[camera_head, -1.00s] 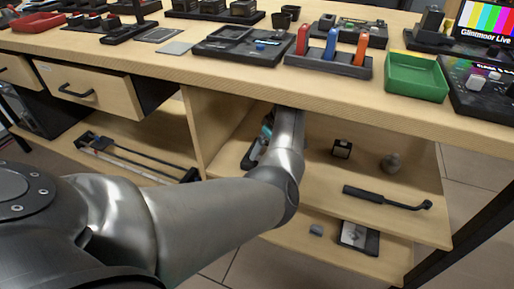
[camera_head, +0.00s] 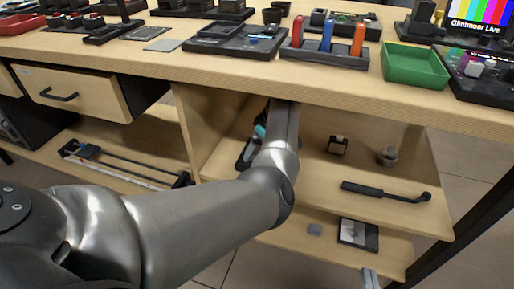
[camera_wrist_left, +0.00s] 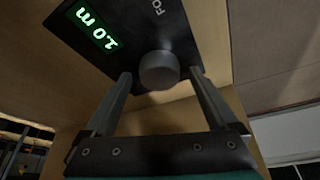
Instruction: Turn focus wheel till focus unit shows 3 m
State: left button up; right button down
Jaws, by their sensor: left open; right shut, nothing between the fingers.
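The focus unit (camera_wrist_left: 150,28) is a dark box in the left wrist view. Its display (camera_wrist_left: 92,25) has green characters, turned over in this view, that appear to read 1.0 m. The focus wheel (camera_wrist_left: 158,71) is a round grey knob on its face. My left gripper (camera_wrist_left: 160,76) is open, with one finger on either side of the wheel; contact is unclear. In the head view my left arm reaches under the tabletop, and the left gripper (camera_head: 259,132) is mostly hidden. My right gripper (camera_head: 370,279) shows only as a pale tip at the bottom edge, away from the unit.
The wooden desk (camera_head: 330,82) overhangs the shelf (camera_head: 315,185). A black handled tool (camera_head: 385,192), a small dark box (camera_head: 337,145) and a round grey item (camera_head: 388,155) lie there. A green tray (camera_head: 415,68) stands on top. A drawer (camera_head: 75,92) is at left.

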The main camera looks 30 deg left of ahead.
pick_arm(q)
jog(key=shift+c, duration=0.4)
